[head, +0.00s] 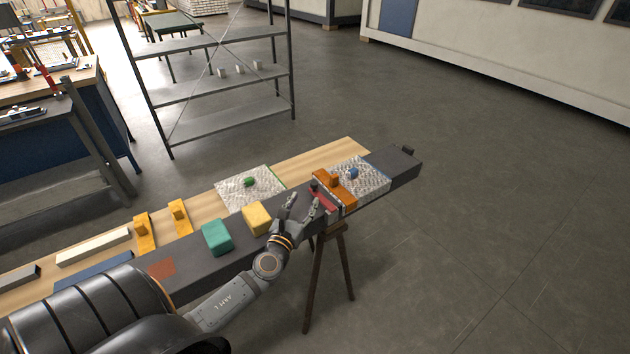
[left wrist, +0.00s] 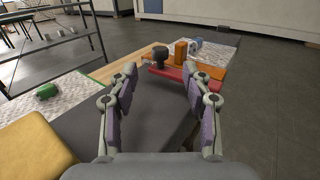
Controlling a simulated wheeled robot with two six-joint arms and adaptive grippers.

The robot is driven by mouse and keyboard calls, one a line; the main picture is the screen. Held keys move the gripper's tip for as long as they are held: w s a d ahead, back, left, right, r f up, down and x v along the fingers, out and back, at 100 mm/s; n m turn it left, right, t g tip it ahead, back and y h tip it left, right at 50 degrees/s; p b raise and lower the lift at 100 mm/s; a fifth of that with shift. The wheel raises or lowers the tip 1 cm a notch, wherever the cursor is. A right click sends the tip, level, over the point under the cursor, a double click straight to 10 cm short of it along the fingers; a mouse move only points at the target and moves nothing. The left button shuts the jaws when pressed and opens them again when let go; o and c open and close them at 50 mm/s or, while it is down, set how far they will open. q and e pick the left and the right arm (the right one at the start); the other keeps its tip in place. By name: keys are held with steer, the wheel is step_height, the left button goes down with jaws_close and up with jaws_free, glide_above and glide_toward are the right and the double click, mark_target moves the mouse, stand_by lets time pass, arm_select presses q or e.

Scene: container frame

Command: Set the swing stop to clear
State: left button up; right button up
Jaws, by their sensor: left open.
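The swing stop looks like a red bar (head: 325,202) with a black knob (head: 313,185) at one end, lying across the dark beam (head: 372,177) near its far right part. In the left wrist view the red bar (left wrist: 180,76) and its upright black knob (left wrist: 160,55) show just beyond my fingers. My left gripper (head: 304,203) is open and empty above the beam, on the near side of the bar. In the left wrist view its fingers (left wrist: 160,72) stand apart with the knob ahead between them, not touching it. My right gripper is not in view.
An orange block (head: 335,180) stands just behind the bar, beside a textured pad with a blue piece (head: 353,173). A yellow block (head: 257,218) and a teal block (head: 217,237) sit on the beam to the left. A green piece (head: 250,182) lies on another pad.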

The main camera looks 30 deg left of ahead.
mark_target(313, 187)
arm_select(q)
steer(key=x, duration=0.4)
steer(key=shift+r+p, duration=0.15)
steer(key=shift+p, duration=0.15)
steer(key=shift+f+x, duration=0.25)
steer(key=shift+x, duration=1)
steer(key=x, duration=0.2)
steer(key=shift+w+a, duration=0.1)
steer(key=shift+w, duration=0.3)
steer(key=shift+f, duration=0.1)
steer(key=c, duration=0.8)
jaws_close()
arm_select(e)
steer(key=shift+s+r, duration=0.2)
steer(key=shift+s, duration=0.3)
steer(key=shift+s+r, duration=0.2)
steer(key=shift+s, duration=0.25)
